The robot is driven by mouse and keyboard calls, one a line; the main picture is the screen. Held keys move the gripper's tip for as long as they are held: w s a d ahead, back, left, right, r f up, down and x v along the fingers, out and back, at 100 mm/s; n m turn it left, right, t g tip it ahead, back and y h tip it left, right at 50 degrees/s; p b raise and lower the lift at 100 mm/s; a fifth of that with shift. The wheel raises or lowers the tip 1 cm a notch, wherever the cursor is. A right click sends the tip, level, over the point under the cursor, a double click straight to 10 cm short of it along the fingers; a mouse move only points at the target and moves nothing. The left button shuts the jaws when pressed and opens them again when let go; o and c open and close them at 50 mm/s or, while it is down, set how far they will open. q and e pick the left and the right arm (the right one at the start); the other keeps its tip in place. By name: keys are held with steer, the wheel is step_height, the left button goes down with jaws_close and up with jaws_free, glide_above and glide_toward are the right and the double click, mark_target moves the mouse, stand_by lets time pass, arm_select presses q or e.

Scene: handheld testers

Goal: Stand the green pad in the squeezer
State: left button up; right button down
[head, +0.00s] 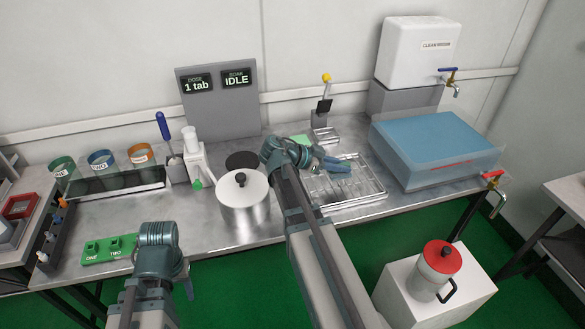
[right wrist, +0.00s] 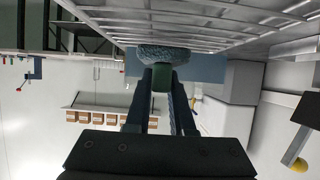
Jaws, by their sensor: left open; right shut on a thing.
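My right gripper (head: 345,165) reaches over the wire rack.
A lidded metal pot (head: 245,215) stands left of my right arm. A pale green flat thing (head: 300,139) lies behind the right wrist. A green block (head: 108,249) lies front left.

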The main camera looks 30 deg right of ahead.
steer(key=w+d, duration=0.1)
steer(key=w, duration=0.4)
steer(key=w+d+f+b, duration=0.1)
steer(key=w, duration=0.4)
steer(key=w+d, duration=0.1)
steer(key=w, duration=0.4)
steer(key=shift+w+d+f, duration=0.1)
steer(key=shift+w+f, duration=0.15)
steer(key=shift+w, duration=0.15)
steer(key=shift+s+f+b, duration=0.1)
steer(key=shift+f+b, duration=1.6)
steer(key=shift+b, duration=0.3)
steer(key=shift+f, duration=0.2)
steer(key=c, duration=0.8)
jaws_free()
steer(key=shift+r, duration=0.15)
